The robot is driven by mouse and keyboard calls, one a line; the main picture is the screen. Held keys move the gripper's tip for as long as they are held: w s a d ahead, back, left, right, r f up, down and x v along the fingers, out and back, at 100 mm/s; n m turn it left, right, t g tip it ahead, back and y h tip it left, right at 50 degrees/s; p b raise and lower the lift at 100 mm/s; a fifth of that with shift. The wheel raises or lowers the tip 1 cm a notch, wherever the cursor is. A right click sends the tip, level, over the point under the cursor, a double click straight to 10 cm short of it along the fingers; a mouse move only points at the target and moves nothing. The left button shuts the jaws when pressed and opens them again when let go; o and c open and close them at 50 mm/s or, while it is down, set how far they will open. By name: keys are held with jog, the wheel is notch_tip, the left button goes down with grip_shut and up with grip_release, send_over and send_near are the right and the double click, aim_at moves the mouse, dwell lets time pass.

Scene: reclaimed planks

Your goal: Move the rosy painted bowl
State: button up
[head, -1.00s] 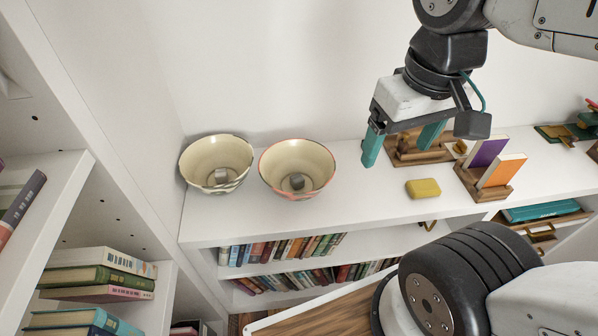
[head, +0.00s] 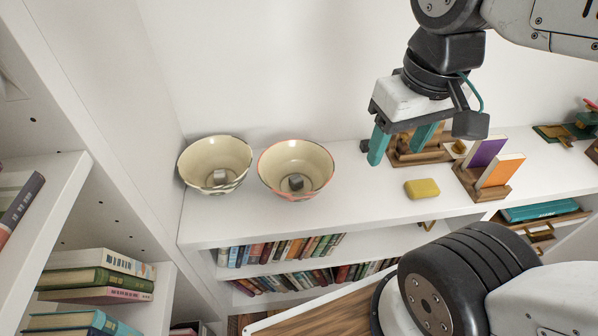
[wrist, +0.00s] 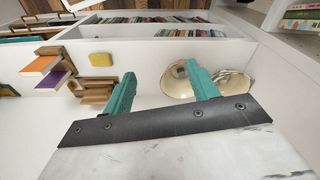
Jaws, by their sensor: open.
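The rosy painted bowl (head: 297,158), cream inside with a pinkish-red rim, stands upright on the white shelf top with a small grey block (head: 296,182) in it. A similar bowl (head: 213,157) with a dark rim stands close to its left, also holding a grey block (head: 220,177). My gripper (head: 396,157), with teal fingers, is open and empty, to the right of the rosy bowl and apart from it. In the wrist view the open gripper (wrist: 160,71) shows with the rosy bowl (wrist: 176,84) partly hidden behind one finger; the other bowl (wrist: 236,84) is beyond.
A yellow block (head: 422,188) lies right of the bowls. A wall panel rises close on the left bowl's left. Shelf space between the rosy bowl and the yellow block is clear.

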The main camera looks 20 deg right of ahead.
jog(key=shift+w+d+f, duration=0.1)
jog(key=shift+f, duration=0.25)
jog(key=c, duration=0.5)
jog(key=w+f+g, duration=0.1)
jog(key=w, duration=0.1)
jog(key=w+f+g, duration=0.1)
jog(key=f, duration=0.1)
jog(key=shift+w+d+m+y, duration=0.2)
jog(key=shift+w+m+y, duration=0.1)
jog(key=shift+w, duration=0.1)
grip_shut()
jog(key=n+t+y, duration=0.2)
jog(key=n+y, duration=0.1)
jog(key=n, duration=1.3)
send_over(326, 168)
notch_tip(326, 168, down, 16)
jog(key=x, duration=0.3)
jog(key=d+x, duration=0.1)
jog(key=x, duration=0.5)
jog(key=shift+s+d+f, duration=0.3)
jog(key=shift+d, duration=0.05)
jog(key=shift+s+d, duration=0.1)
jog(key=shift+d, duration=0.4)
